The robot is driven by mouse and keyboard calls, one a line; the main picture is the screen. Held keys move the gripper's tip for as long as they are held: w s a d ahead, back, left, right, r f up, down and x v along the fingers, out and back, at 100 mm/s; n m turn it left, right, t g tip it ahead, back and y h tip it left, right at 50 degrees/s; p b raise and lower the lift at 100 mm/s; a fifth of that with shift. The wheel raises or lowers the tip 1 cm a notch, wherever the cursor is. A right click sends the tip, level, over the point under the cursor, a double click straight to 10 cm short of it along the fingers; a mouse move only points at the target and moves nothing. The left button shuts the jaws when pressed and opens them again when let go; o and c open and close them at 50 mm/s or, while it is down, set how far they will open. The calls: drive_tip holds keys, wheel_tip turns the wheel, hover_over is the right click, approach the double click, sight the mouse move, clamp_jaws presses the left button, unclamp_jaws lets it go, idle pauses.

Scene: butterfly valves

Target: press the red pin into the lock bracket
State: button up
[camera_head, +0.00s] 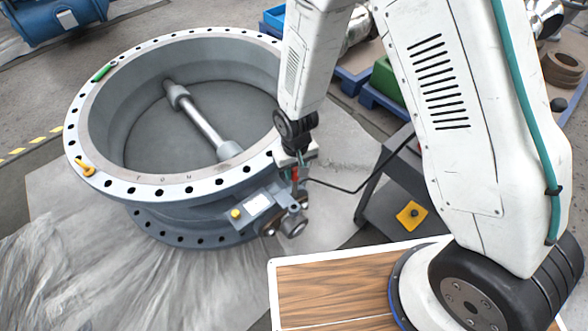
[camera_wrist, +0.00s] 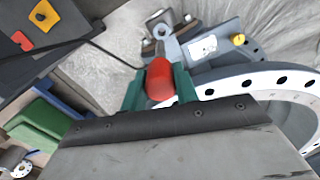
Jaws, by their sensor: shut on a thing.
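The red pin (camera_wrist: 159,80) is held between the two green fingers of my gripper (camera_wrist: 160,88) in the wrist view. In the head view a bit of the red pin (camera_head: 294,174) shows below my gripper (camera_head: 297,165), at the right side of the valve. The lock bracket (camera_wrist: 162,30) shows beyond the pin in the wrist view, with a round eye at its end. In the head view the bracket (camera_head: 291,224) is just below the pin. I cannot tell whether the pin tip touches the bracket; the pin's lower end is hidden.
The large grey butterfly valve (camera_head: 122,186) stands left of my gripper on a sheet (camera_head: 60,240). A yellow knob (camera_head: 236,213) and a white label plate (camera_head: 257,205) sit by the bracket. A dark stand with a yellow plate (camera_head: 411,214) is to the right, with a black cable running there.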

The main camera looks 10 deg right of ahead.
sight(294, 182)
drive_tip(key=shift+s+a+f, duration=0.1)
drive_tip(key=shift+s+a, duration=0.05)
drive_tip(key=shift+s, duration=0.05)
drive_tip(key=shift+f, duration=2.75)
drive_tip(key=shift+s+f, duration=0.1)
drive_tip(key=shift+s, duration=0.05)
drive_tip(key=shift+f, duration=1.05)
wheel_tip(294, 182, down, 10)
drive_tip(key=shift+f, duration=0.15)
drive_tip(key=o, duration=1.5)
idle(1.7)
drive_tip(key=shift+o, duration=0.2)
